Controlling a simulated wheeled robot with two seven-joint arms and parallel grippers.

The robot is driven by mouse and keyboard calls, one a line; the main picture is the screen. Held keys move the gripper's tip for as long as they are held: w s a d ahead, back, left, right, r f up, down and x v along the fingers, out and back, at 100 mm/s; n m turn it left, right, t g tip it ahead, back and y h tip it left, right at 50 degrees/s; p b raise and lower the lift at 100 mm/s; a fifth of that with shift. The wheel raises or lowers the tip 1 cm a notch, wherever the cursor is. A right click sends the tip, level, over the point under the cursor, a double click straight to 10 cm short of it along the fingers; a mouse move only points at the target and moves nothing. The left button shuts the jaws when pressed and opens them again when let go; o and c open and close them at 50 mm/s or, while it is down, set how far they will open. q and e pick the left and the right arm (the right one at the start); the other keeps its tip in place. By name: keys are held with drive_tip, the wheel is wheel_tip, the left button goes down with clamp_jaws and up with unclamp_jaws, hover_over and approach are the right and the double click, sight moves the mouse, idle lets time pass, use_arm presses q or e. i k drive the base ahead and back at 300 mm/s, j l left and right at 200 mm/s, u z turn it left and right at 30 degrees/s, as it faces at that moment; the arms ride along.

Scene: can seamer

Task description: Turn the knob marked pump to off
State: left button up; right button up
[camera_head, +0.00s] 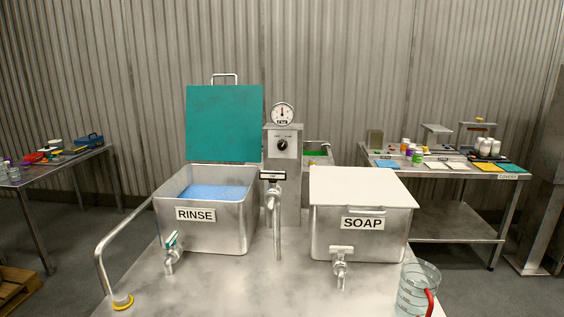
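A black round knob (282,145) sits on the front of a grey metal control box (283,128) at the top of a column in the middle of the bench. Small markings above the knob are too small to read, so I cannot tell its setting. A round gauge (282,113) stands on top of the box. Neither of my grippers is in view.
The RINSE tank (222,238) with blue liquid and a raised teal lid (224,122) stands left of the column. The closed SOAP tank (335,242) stands right. A clear jug (415,290) and a bent metal tube (102,255) flank the bench front.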

sight(282, 145)
drive_tip(key=i+j+z, duration=0.15)
drive_tip(key=j, duration=0.3)
drive_tip(key=i+j+z, duration=0.1)
drive_tip(key=j, duration=0.4)
drive_tip(key=i+j+z, duration=0.15)
drive_tip(key=j, duration=0.35)
drive_tip(key=j+z, duration=0.15)
drive_tip(key=j, duration=0.3)
drive_tip(key=i, duration=0.05)
